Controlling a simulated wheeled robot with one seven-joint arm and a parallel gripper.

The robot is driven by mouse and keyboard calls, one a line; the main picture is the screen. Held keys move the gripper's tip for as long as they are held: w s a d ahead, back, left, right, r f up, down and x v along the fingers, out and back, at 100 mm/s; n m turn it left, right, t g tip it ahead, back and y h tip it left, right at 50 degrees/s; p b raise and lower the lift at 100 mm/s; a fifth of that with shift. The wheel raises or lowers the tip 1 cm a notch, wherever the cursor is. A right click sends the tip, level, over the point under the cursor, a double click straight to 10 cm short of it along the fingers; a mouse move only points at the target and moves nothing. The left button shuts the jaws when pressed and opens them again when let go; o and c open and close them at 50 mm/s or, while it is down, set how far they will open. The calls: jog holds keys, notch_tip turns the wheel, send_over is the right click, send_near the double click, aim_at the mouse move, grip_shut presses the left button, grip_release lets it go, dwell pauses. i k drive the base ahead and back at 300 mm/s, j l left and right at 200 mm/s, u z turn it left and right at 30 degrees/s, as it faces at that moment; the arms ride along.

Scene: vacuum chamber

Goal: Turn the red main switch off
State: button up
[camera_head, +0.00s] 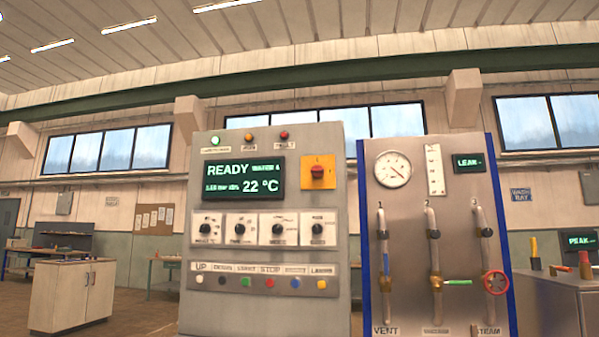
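The red main switch (317,172) is a red knob on a yellow square plate (318,186). It sits at the upper right of the grey control cabinet's front (262,300), to the right of the display. The display (243,179) is lit and reads READY and 22 °C. A green lamp (215,140) at the top left of the cabinet looks lit. The switch's exact angle is too small to tell. My gripper is not in view.
Below the display are several black knobs (278,230) and a row of coloured buttons (270,283). To the right stands a pipe panel (460,230) with a gauge (393,169) and a red handwheel (496,282). A pale cabinet (70,295) stands far left.

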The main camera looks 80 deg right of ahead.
aim_at(317, 171)
jog(key=l+z, duration=0.2)
jog(key=z, duration=0.2)
jog(key=i+l+z, duration=0.1)
jog(key=z, duration=0.3)
jog(key=i+l+z, duration=0.1)
jog(key=z, duration=0.3)
jog(key=i+l+z, duration=0.15)
jog(key=z, duration=0.3)
